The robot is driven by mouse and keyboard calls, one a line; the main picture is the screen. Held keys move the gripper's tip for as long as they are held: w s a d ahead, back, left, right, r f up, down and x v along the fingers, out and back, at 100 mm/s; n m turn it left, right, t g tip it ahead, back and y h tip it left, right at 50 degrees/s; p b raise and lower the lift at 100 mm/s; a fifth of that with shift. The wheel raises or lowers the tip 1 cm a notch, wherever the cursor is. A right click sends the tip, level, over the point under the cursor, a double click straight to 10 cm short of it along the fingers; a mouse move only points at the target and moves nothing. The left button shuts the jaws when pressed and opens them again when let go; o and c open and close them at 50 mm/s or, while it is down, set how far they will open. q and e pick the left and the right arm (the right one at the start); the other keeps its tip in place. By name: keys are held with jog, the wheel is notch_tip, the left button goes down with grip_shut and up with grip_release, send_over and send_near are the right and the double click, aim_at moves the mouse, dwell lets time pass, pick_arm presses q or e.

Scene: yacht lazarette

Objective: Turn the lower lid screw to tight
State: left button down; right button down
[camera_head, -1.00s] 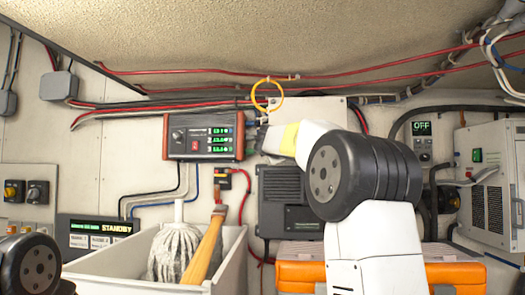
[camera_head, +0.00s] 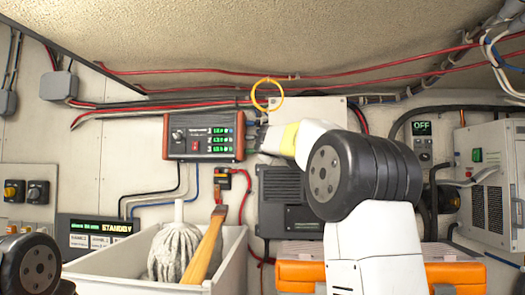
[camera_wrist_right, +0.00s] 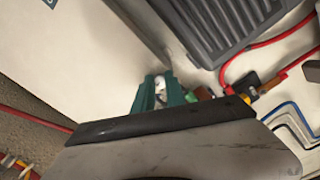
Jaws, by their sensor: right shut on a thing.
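A pale lid or cover plate (camera_head: 320,107) is on the back wall, partly hidden behind my right arm; it seems to be the pale surface (camera_wrist_right: 70,50) at the left of the right wrist view. My right gripper (camera_head: 262,136) is at the plate's left side, close to the wall. In the right wrist view its teal fingers (camera_wrist_right: 160,95) are shut on a small whitish-grey piece (camera_wrist_right: 160,84), which looks like the lower lid screw. The screw's slot or marking is too small to read. In the head view the gripper hides it. My left gripper is not in view.
A red-ended panel with green displays (camera_head: 204,136) is just left of my right gripper. A yellow ring (camera_head: 267,94) hangs above it. A dark finned unit (camera_head: 286,200) is below. A white bin (camera_head: 130,262) with a mop (camera_head: 176,252) stands lower left, an orange case (camera_head: 300,276) lower middle.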

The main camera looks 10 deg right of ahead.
jog(key=shift+f+m, duration=0.1)
jog(key=shift+m, duration=1.5)
jog(key=c, duration=1.4)
grip_release()
jog(key=shift+o, duration=0.2)
jog(key=v, duration=0.7)
jog(key=shift+s, duration=0.4)
jog(key=shift+a, duration=0.1)
